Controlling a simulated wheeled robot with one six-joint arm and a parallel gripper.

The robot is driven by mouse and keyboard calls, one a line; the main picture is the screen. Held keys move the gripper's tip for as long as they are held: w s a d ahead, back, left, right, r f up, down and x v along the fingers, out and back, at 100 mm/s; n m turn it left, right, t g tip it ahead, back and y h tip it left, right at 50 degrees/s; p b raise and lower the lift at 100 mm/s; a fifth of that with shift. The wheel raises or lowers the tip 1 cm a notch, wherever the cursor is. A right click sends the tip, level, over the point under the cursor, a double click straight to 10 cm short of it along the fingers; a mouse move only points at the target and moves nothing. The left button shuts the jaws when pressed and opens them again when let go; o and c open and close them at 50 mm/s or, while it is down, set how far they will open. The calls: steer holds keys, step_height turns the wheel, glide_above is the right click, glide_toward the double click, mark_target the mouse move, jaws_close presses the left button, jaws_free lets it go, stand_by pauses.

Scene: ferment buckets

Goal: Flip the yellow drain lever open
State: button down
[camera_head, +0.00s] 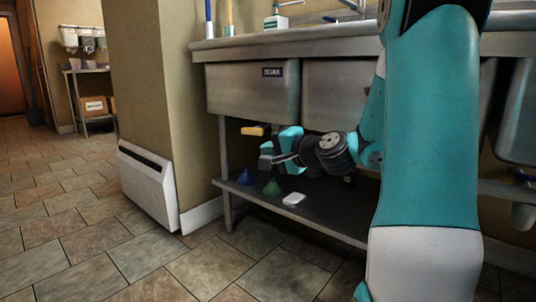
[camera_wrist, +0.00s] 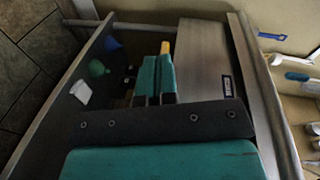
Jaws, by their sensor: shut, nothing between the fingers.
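The yellow drain lever (camera_head: 254,130) sticks out below the SOAK sink basin (camera_head: 250,92), pointing left in the head view. In the wrist view its yellow end (camera_wrist: 166,47) shows just past my fingertips. My gripper (camera_head: 268,156) is shut and empty. It is under the basin, slightly below and right of the lever in the head view. In the wrist view my gripper (camera_wrist: 156,60) has its two teal fingers together. I cannot tell whether the fingers touch the lever. The rest of the lever and its valve are hidden behind my gripper.
A lower shelf (camera_head: 325,210) holds a blue funnel (camera_head: 245,177), a green funnel (camera_head: 272,187) and a white item (camera_head: 293,199). A sink leg (camera_head: 224,165) stands left of my gripper. A white wall heater (camera_head: 148,186) is further left. The tiled floor in front is clear.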

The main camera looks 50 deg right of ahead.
steer(key=s+d+m+h, duration=0.2)
steer(key=d+m+h, duration=0.1)
steer(key=d, duration=0.3)
steer(key=s+d+f+m+h+b, duration=0.1)
steer(key=s+d+m+h, duration=0.2)
steer(key=d, duration=0.2)
steer(key=shift+d+f+m+t+b, duration=0.3)
steer(key=shift+d+t, duration=0.05)
steer(key=shift+t, duration=0.05)
steer(key=b, duration=0.4)
glide_toward(264, 129)
steer(key=w+d, duration=0.2)
steer(key=d, duration=0.1)
steer(key=shift+w+a+f+b, duration=0.1)
steer(key=shift+w+a+b, duration=0.15)
steer(key=shift+w+b, duration=0.55)
steer(key=shift+w+a+b, duration=0.25)
steer(key=shift+w+b, duration=0.15)
steer(key=shift+w, duration=0.8)
